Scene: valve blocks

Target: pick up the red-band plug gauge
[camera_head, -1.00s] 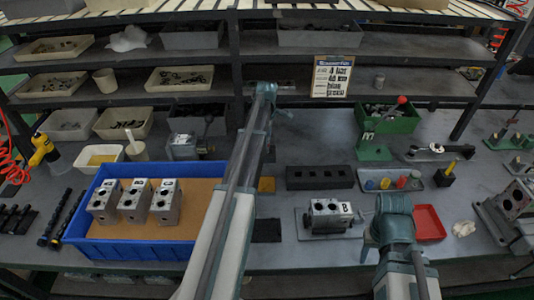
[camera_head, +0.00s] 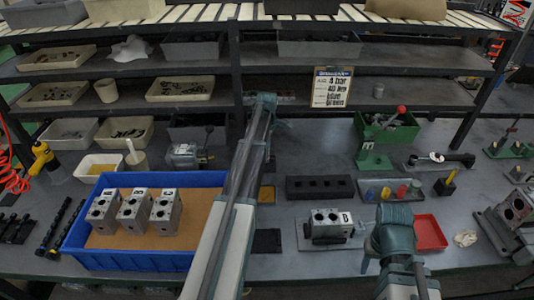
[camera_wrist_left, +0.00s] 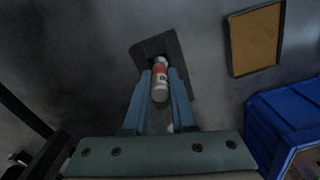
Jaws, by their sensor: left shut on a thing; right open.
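The red-band plug gauge (camera_wrist_left: 160,80) shows in the left wrist view as a pale cylinder with a red band. My left gripper (camera_wrist_left: 161,86) is shut on it, one blue finger on each side. A dark block or pad (camera_wrist_left: 178,68) lies behind the gauge; whether the gauge touches it I cannot tell. In the head view my left arm crosses the middle, and its fingers and the gauge cannot be made out. My right gripper (camera_head: 366,262) is open, pointing down near the front of the bench, partly hidden by its own wrist.
A blue tray (camera_head: 130,260) holds three metal valve blocks (camera_head: 134,210). Another block (camera_head: 326,226) stands in a fixture right of my left arm. A black holed rack (camera_head: 320,188), a tray of coloured plugs (camera_head: 390,190), a red tray (camera_head: 430,232) and a green bin (camera_head: 390,128) stand nearby.

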